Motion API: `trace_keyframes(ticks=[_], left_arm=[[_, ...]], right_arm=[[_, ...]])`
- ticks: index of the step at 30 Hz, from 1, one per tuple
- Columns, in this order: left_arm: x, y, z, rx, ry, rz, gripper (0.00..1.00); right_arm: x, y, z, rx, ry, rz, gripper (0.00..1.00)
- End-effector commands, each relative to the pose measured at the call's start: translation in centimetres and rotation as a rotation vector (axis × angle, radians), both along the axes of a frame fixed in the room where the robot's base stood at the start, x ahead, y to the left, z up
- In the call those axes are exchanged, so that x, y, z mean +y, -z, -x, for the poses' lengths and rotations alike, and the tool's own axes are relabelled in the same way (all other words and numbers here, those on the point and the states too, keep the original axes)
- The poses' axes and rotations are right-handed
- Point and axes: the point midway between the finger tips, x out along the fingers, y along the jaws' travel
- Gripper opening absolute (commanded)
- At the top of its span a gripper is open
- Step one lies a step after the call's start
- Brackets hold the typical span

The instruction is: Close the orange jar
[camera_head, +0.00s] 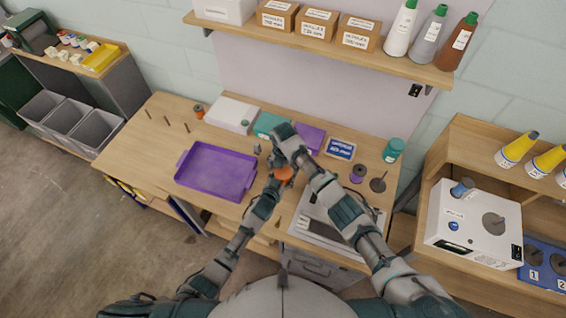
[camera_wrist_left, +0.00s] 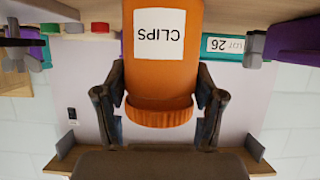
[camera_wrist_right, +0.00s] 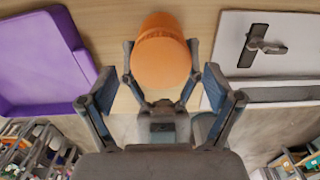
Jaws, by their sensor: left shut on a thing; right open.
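The orange jar (camera_head: 284,173) is upright over the front middle of the bench. In the left wrist view the picture is inverted: the jar (camera_wrist_left: 160,75) shows its white CLIPS label, and a ribbed orange lid (camera_wrist_left: 160,110) sits at its top end. I cannot tell how tight the lid is. My left gripper (camera_head: 275,181) is shut on the jar, one finger on each side. In the right wrist view the lid's smooth top (camera_wrist_right: 162,62) faces me, between the left fingers. My right gripper (camera_wrist_right: 158,92) is open above it, its fingers apart from the lid.
A purple tray (camera_head: 216,171) lies left of the jar. A grey-white panel with a handle (camera_head: 325,222) is at right front. A white box (camera_head: 231,114), a teal box (camera_head: 268,125) and a blue labelled box (camera_head: 340,149) stand behind. Spools and a teal jar (camera_head: 393,150) are at right.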

Motion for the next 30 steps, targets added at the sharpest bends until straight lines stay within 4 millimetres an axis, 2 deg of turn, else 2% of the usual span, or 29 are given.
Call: trace_keyframes(ticks=[6,14,15,22,25,26,28,30], left_arm=[[0.1,0.3,0.1,0.006,-0.001,-0.002,0.0],[0.1,0.3,0.1,0.006,-0.001,-0.002,0.0],[0.1,0.3,0.1,0.006,-0.001,-0.002,0.0],[0.1,0.2,0.1,0.005,-0.001,-0.003,0.0],[0.1,0.2,0.1,0.006,0.0,-0.002,0.0],[0.0,0.2,0.1,0.006,0.0,-0.002,0.0],[0.0,0.2,0.1,0.005,0.0,-0.002,0.0],[0.0,0.2,0.1,0.005,0.0,-0.001,0.0]], right_arm=[[0.0,1.6,0.0,0.0,0.0,0.0,0.9],[0.0,1.7,0.0,0.0,0.0,0.0,0.9],[0.0,1.7,0.0,0.0,0.0,0.0,0.87],[0.0,1.7,0.0,0.0,0.0,-0.001,0.3],[0.0,1.7,0.0,0.0,0.0,-0.001,0.28],[0.0,1.7,0.0,0.0,0.0,-0.001,0.74],[0.0,1.7,0.0,0.0,0.0,-0.001,0.92],[0.0,1.7,0.0,0.0,0.0,-0.001,0.95]])
